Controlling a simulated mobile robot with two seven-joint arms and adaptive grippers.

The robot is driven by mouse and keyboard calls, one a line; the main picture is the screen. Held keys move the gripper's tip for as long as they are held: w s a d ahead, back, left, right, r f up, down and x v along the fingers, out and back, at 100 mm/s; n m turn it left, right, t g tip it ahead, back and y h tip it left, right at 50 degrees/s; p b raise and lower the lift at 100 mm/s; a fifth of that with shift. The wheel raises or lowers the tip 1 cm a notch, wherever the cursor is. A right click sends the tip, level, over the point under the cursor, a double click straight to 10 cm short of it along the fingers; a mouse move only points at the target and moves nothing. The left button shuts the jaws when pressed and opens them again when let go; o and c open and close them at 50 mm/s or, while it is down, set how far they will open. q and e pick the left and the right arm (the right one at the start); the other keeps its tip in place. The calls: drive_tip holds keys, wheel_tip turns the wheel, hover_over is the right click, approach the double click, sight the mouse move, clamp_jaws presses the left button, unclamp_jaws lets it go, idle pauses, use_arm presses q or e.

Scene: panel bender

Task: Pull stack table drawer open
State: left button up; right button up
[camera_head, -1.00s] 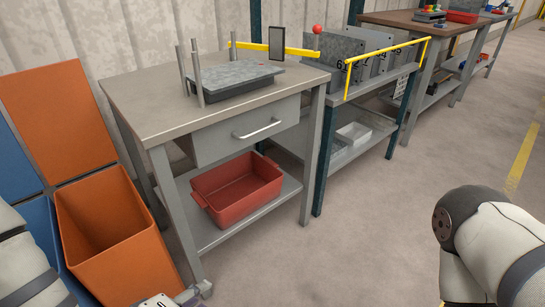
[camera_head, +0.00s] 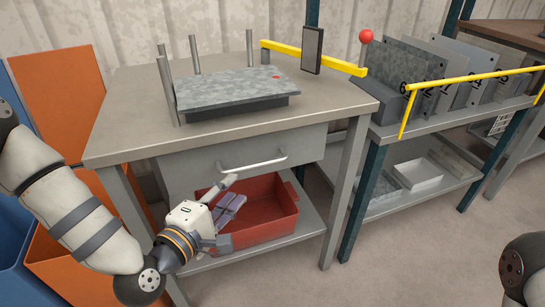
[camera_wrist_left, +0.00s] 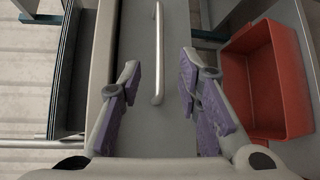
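The stack table (camera_head: 125,120) stands in front of me, with a grey drawer (camera_head: 190,173) under its top. The drawer looks shut. Its pale bar handle (camera_head: 254,164) runs across the drawer front. My left gripper (camera_head: 232,192) is open and empty, in front of the drawer and just below left of the handle. In the left wrist view the handle (camera_wrist_left: 158,52) runs upright in the picture, in the gap between the two purple-padded fingers of the left gripper (camera_wrist_left: 160,72). I see no contact with it. My right gripper is out of view.
A red bin (camera_head: 285,222) sits on the lower shelf, close behind and below my left gripper. Orange bins (camera_head: 75,262) stand at the left. A metal sheet stack (camera_head: 225,88) lies on the tabletop. A rack with a yellow rail (camera_head: 470,78) stands at the right. The front floor is clear.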

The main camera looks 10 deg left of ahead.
sight(253, 167)
use_arm(q)
drive_tip(key=b+x, duration=0.1)
drive_tip(key=x, duration=1)
drive_tip(key=shift+w+a, duration=0.1)
drive_tip(key=shift+w, duration=0.3)
drive_tip(key=shift+c, duration=0.2)
clamp_jaws()
